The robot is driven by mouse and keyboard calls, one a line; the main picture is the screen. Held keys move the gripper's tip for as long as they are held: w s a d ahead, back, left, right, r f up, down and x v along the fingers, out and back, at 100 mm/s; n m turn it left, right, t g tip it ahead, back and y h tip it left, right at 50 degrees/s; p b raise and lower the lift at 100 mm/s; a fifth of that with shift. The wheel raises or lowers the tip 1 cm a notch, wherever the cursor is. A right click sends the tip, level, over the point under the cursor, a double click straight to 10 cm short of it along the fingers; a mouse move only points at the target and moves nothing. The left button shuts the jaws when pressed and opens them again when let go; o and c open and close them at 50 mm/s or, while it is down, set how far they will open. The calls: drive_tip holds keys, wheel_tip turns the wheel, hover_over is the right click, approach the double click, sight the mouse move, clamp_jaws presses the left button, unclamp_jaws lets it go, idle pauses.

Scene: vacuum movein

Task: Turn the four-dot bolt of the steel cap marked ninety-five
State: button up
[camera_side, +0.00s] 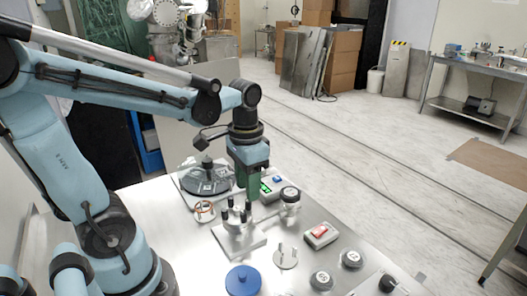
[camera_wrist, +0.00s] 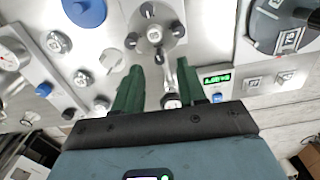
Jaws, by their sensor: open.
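A round steel flange (camera_wrist: 168,20) with several dark bolts (camera_wrist: 178,30) standing on it lies ahead of my fingertips in the wrist view. In the side view the flange's steel plate (camera_side: 240,243) and bolts (camera_side: 227,214) are just below and in front of my gripper (camera_side: 253,192). Dot marks on the bolts are too small to read. In the wrist view my gripper (camera_wrist: 160,75) is open and its green fingers hold nothing. Another cap (camera_side: 290,194) is right of my gripper.
A box with a green display (camera_wrist: 217,78) stands close to my right finger. A blue disc (camera_side: 243,281) and a red-button box (camera_side: 320,234) stand toward the front. Bare table (camera_side: 190,250) lies at left.

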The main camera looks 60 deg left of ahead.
sight(248, 204)
drive_tip(key=shift+f, duration=1.7)
drive_tip(key=shift+c, duration=0.3)
clamp_jaws()
